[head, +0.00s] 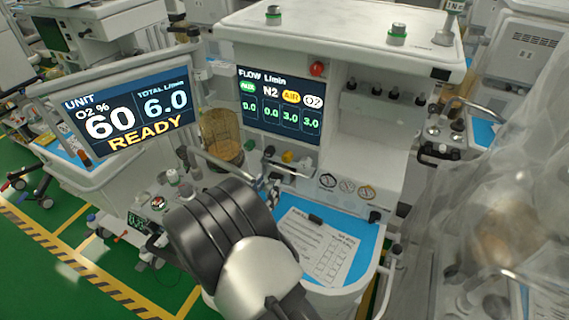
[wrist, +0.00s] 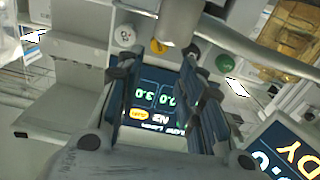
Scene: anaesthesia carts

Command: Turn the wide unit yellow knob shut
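The yellow knob (head: 287,156) sits in the row of knobs under the flow screen of the wide unit (head: 385,150). In the wrist view the yellow knob (wrist: 158,47) shows beyond my fingertips, between them in the picture. My gripper (wrist: 160,62) is open, its two dark fingers apart with nothing between them. In the head view my gripper (head: 272,187) is just below and left of the knob, partly hidden by my arm. The flow screen (head: 281,103) reads 3.0 under AIR and O2, and 0.0 under the other two.
A white knob (wrist: 124,36) is beside the yellow one. A grey cylinder (wrist: 180,20) stands close to the fingers. A clipboard sheet (head: 318,245) lies on the blue work surface below. Round gauges (head: 347,186) are to the right. The READY monitor (head: 125,105) is at left.

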